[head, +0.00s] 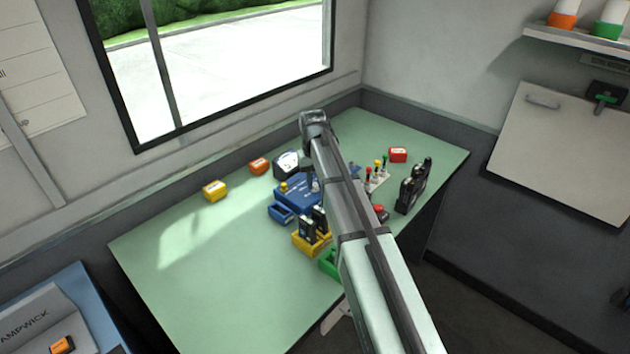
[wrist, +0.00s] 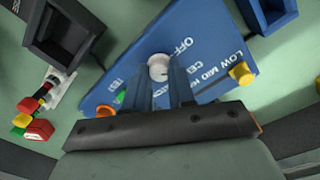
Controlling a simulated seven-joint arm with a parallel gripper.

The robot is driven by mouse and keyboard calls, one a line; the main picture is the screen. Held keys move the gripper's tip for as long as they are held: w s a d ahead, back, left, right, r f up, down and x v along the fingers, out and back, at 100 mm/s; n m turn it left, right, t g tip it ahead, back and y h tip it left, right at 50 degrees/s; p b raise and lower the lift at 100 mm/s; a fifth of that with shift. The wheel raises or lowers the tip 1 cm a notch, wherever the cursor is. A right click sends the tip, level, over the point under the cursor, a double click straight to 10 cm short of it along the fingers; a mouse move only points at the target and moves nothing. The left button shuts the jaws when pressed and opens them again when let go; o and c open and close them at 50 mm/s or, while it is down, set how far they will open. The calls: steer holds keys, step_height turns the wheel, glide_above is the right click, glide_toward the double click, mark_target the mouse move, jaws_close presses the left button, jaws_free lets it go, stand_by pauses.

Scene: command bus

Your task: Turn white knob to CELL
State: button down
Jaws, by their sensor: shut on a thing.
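The white knob (wrist: 158,67) is on a blue sloped panel (wrist: 205,50) in the wrist view. My gripper (wrist: 160,75) is shut on the knob, one finger on each side. The word OFF is on the panel above the knob, and LOW MID and part of HI are to the right. Lettering beside the knob is partly hidden by my fingers, so the pointer's setting cannot be told. A yellow knob (wrist: 241,74) is at the panel's right edge. In the head view the blue panel (head: 297,196) is partly behind my arm.
A dark open box (wrist: 62,38) and small red, yellow and green pieces (wrist: 36,122) are left of the panel in the wrist view. In the head view, yellow (head: 214,190), orange (head: 259,166) and red (head: 398,154) boxes stand apart. The table's left part (head: 200,270) is clear.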

mark_target(314, 184)
steer(key=shift+m, duration=1.6)
steer(key=c, duration=0.9)
jaws_free()
steer(key=shift+c, duration=0.2)
steer(key=shift+r, duration=0.1)
step_height(314, 184, up, 14)
steer(key=shift+a, duration=0.15)
steer(key=shift+f, duration=0.2)
